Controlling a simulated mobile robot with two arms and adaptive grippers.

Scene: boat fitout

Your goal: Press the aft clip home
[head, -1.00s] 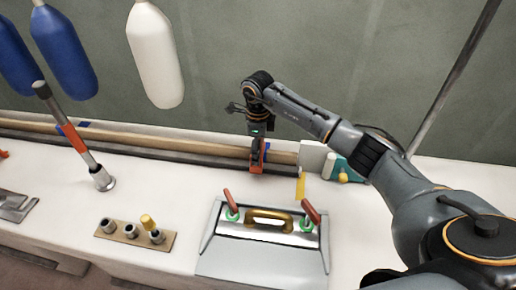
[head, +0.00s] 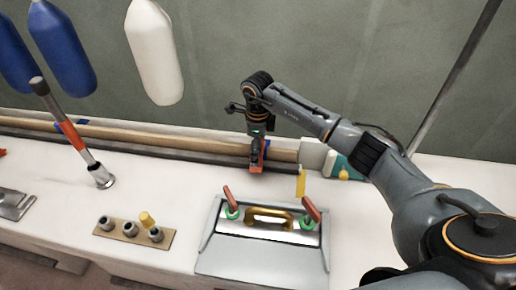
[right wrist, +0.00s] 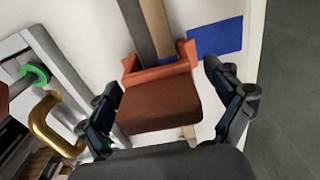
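An orange-red clip (head: 257,164) sits at the wooden rail (head: 205,145) along the back of the white bench. I take it to be the aft clip. My right gripper (head: 257,143) points down at it from above. In the right wrist view the clip (right wrist: 160,105) shows a brown block-like face and orange side lugs around the rail's end. My right gripper (right wrist: 165,80) is open, one finger to each side of the clip, and no grip on it shows. How deep the clip is seated cannot be told. My left gripper is not in view.
A grey case (head: 262,258) with a gold handle and red levers stands in front. A yellow strip (head: 301,183) and a white-and-teal device (head: 335,163) lie right of the clip. A rod (head: 72,135) stands left. A socket holder (head: 130,238) lies front left. Blue tape (right wrist: 216,37) shows beside the rail.

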